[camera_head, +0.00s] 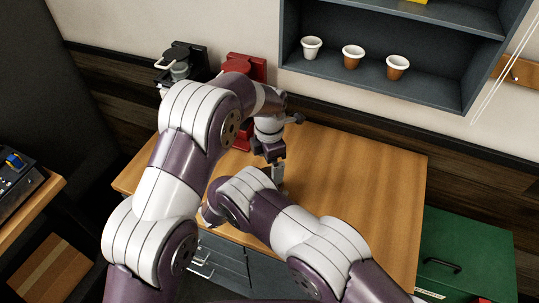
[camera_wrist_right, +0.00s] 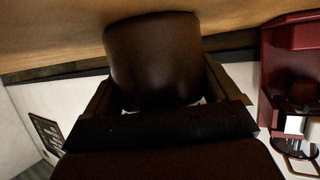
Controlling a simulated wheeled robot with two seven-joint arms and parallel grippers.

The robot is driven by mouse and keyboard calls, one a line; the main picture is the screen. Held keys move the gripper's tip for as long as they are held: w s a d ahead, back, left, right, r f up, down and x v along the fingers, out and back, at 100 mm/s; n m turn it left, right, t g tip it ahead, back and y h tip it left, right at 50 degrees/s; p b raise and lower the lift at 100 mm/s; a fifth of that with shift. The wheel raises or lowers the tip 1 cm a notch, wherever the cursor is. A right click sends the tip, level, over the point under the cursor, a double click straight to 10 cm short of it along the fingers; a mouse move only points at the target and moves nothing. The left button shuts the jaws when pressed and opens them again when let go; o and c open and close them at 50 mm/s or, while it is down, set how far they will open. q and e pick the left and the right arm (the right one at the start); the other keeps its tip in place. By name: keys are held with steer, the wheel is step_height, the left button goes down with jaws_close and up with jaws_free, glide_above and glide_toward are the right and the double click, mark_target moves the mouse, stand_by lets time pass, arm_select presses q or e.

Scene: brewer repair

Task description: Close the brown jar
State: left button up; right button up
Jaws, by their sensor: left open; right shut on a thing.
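The dark brown jar (camera_wrist_right: 153,50) fills the upper middle of the right wrist view. My right gripper (camera_wrist_right: 155,85) is shut on it, with one finger on each side. In the head view my left gripper (camera_head: 276,172) points down over the wooden table and is open. I cannot make out a lid in either view. The jar and my right gripper are hidden behind my arms in the head view.
The wooden table (camera_head: 365,185) has free room on its right. A red machine (camera_head: 243,67) and a black machine (camera_head: 182,60) stand at the back left. Above is a grey shelf (camera_head: 425,93) with a white cup (camera_head: 312,47) and two brown cups (camera_head: 353,56). A green cabinet (camera_head: 470,245) stands at the right.

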arm_select(q)
steer(key=shift+f, duration=2.75)
steer(key=c, duration=1.1)
steer(key=shift+o, duration=0.2)
steer(key=m, duration=0.3)
steer(key=o, duration=1.1)
